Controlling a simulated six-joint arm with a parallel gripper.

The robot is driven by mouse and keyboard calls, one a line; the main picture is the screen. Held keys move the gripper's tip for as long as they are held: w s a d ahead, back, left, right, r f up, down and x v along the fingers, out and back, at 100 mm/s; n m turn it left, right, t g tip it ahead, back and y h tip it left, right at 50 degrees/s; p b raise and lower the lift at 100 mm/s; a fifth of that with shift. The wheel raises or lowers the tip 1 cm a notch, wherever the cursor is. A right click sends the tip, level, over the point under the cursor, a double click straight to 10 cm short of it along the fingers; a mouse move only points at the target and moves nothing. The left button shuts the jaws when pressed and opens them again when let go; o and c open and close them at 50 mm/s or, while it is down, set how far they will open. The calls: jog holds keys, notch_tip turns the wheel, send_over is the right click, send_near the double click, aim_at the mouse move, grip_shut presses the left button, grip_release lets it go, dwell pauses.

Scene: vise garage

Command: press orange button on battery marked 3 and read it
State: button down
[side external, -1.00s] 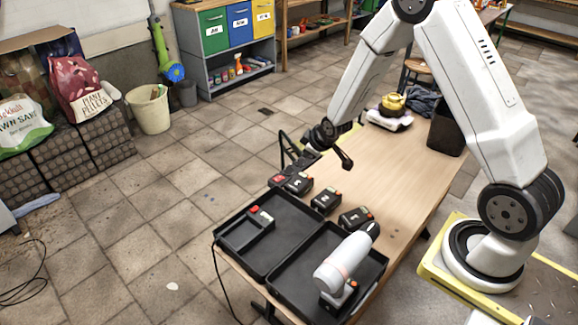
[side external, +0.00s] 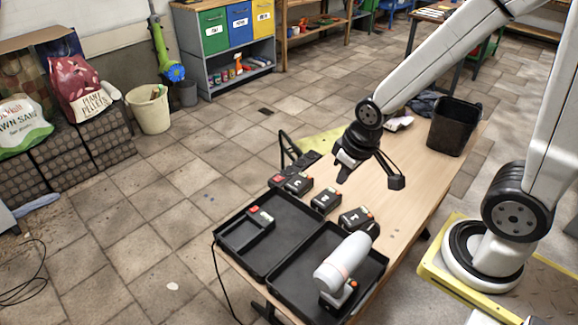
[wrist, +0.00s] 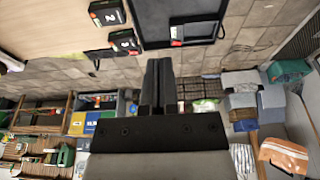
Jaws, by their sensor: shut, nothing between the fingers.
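The battery marked 3 (wrist: 122,42) is black with a white numeral and lies near the table's edge in the wrist view. The battery marked 2 (wrist: 105,14) is beside it, farther in on the table. In the side view a row of black batteries runs along the table; by its place, battery 3 is the one near the far left edge (side external: 299,183), though its number is too small to read there. My gripper (side external: 343,170) is shut and empty, above the table to the right of that row. Its closed fingers show in the wrist view (wrist: 158,78). No reading is legible.
An open black tool case (side external: 240,262) on the near end of the table holds a charger-like block with a red part (side external: 262,216) and a white tool (side external: 343,262). A black bin (side external: 453,125) stands at the table's far end. The mid-table is clear.

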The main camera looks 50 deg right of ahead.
jog(key=shift+s+a, duration=0.1)
jog(key=shift+s, duration=0.3)
